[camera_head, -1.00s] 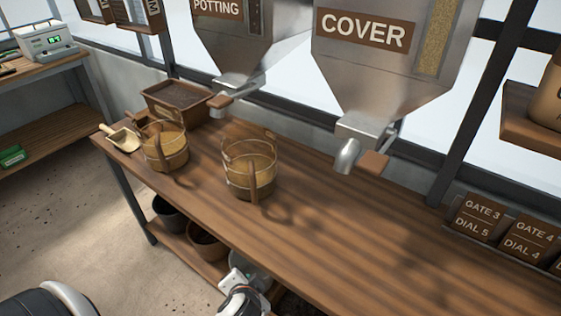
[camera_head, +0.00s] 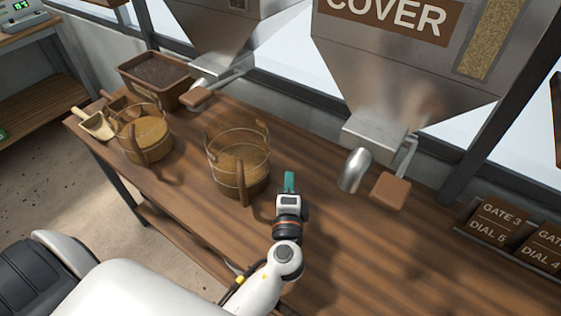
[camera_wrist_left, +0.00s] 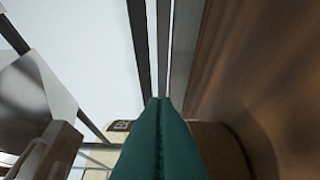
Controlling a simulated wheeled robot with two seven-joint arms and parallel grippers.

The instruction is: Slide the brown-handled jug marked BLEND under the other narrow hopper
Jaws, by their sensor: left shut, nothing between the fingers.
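Two clear jugs with brown handles and tan contents stand on the wooden bench in the head view: a nearer jug (camera_head: 238,175) and a farther jug (camera_head: 146,138). I cannot read BLEND on either. My left gripper (camera_head: 289,182) is shut and empty, just right of the nearer jug and apart from it. In the left wrist view its teal fingers (camera_wrist_left: 160,135) are together, with a tan rounded thing (camera_wrist_left: 220,145) partly hidden behind them. The COVER hopper (camera_head: 400,75) hangs at the right with its spout (camera_head: 354,170). Another hopper (camera_head: 215,35) hangs behind the jugs. My right gripper is out of view.
A brown box of dark soil (camera_head: 185,93) and a scoop (camera_head: 95,124) sit at the bench's far left end. Sign cards (camera_head: 490,222) stand at the right. A brown paddle (camera_head: 390,191) hangs beside the COVER spout. The bench (camera_head: 400,270) at front right is clear.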

